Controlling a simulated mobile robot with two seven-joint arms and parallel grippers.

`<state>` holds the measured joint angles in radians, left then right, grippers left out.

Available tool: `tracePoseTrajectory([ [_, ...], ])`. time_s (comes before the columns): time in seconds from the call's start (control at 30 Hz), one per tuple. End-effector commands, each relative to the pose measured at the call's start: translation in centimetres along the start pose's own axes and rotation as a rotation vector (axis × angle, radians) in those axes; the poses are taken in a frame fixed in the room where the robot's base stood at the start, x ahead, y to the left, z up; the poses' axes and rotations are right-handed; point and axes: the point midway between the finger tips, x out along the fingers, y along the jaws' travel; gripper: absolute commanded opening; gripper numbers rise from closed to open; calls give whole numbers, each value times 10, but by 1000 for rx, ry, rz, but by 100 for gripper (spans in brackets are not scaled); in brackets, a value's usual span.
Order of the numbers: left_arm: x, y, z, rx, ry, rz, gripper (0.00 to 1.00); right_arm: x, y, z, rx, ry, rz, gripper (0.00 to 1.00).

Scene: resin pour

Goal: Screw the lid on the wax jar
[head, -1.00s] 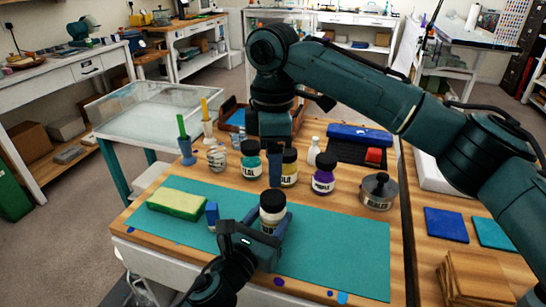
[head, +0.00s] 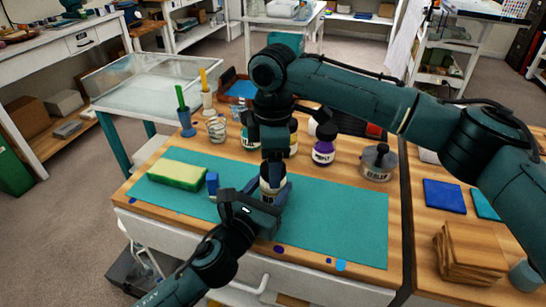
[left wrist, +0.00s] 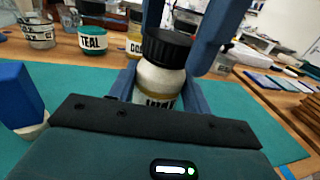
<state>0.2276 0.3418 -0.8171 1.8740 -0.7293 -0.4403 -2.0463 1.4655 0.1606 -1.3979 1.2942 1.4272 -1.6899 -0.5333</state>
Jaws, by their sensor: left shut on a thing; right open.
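The wax jar (left wrist: 158,83) is white with a label band and stands upright between the blue fingers of my left gripper (head: 267,196), which is shut on it above the teal mat. A black ribbed lid (left wrist: 167,46) sits on the jar's mouth; I cannot tell how tightly. My right gripper (head: 271,172) points straight down from above, open. In the left wrist view its two blue fingers come down at either side of the lid, and I cannot see them touching it. In the head view the right gripper hides most of the lid.
Behind stand the teal jar (left wrist: 92,36), a purple jar (head: 323,150) and a sealer can (head: 378,163). The mat's right side is clear.

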Motion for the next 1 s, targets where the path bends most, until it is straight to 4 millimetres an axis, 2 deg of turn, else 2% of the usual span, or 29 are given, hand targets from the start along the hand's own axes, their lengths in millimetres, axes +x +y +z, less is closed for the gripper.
tracePoseTrajectory([
  [0.07,0,0,-1,0,1,0,0,0,0,0,0,0,0,60],
  [0.57,0,0,-1,0,1,0,0,-1,0,0,0,0,0,19],
  [0.7,0,0,-1,0,1,0,0,-1,0,0,8,0,0,18],
  [0.77,0,0,-1,0,1,0,0,-1,0,0,8,0,0,18],
  [0.8,0,0,-1,0,1,0,0,-1,0,0,8,0,0,46],
  [1.0,0,0,-1,0,1,-1,0,-1,0,0,8,0,0,62],
])
